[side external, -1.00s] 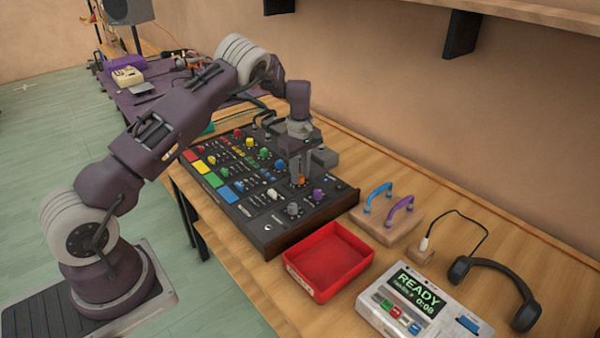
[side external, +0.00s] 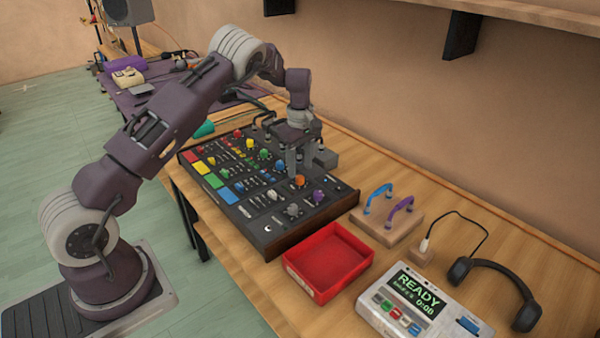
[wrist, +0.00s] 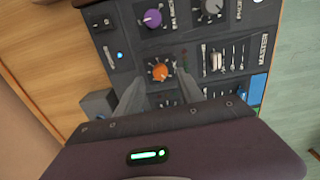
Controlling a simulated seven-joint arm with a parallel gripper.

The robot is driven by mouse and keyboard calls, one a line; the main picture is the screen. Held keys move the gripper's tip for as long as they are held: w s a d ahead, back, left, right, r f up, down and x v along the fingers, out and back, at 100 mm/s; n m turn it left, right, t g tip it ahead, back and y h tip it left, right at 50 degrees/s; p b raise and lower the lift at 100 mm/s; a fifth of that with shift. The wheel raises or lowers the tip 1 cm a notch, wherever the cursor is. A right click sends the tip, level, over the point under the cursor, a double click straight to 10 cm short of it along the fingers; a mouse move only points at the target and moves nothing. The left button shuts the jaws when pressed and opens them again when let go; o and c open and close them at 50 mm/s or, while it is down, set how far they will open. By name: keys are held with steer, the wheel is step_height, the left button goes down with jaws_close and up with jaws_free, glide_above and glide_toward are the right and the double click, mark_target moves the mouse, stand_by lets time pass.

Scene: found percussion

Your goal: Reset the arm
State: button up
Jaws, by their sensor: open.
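My gripper (side external: 295,160) is above the right part of the black mixer console (side external: 310,228), pointing down. In the wrist view its two fingers (wrist: 161,92) are apart, with nothing between them. An orange knob (side external: 299,181) stands on the console just beyond the fingertips; it also shows in the wrist view (wrist: 160,72). A purple knob (side external: 318,196) and a grey knob (side external: 293,209) are nearby on the console.
A red tray (side external: 330,262) sits empty in front of the console. A wooden block with blue and purple handles (side external: 385,223), a white device reading READY (side external: 420,308) and black headphones (side external: 497,281) lie to the right. A shelf (side external: 540,15) overhangs the wall.

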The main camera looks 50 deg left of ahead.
step_height(320, 180, up, 4)
steer(key=s+d+r+m+t+h, duration=0.1)
steer(key=s+d+r+m, duration=0.4)
steer(key=r, duration=0.5)
steer(key=s+d+r+m+t, duration=0.2)
steer(key=s+d+r, duration=0.4)
steer(key=s+r, duration=0.3)
steer(key=s+d+m+t, duration=0.1)
steer(key=s+d+m, duration=0.1)
steer(key=s, duration=0.5)
steer(key=s+d+m, duration=0.3)
steer(key=s+m, duration=0.2)
steer(key=s, duration=0.2)
steer(key=s+d+m+t+y, duration=0.1)
steer(key=s+d+m, duration=0.1)
steer(key=s+m, duration=0.2)
steer(key=s+r, duration=0.1)
steer(key=s, duration=0.2)
steer(key=shift+s+d+t, duration=0.3)
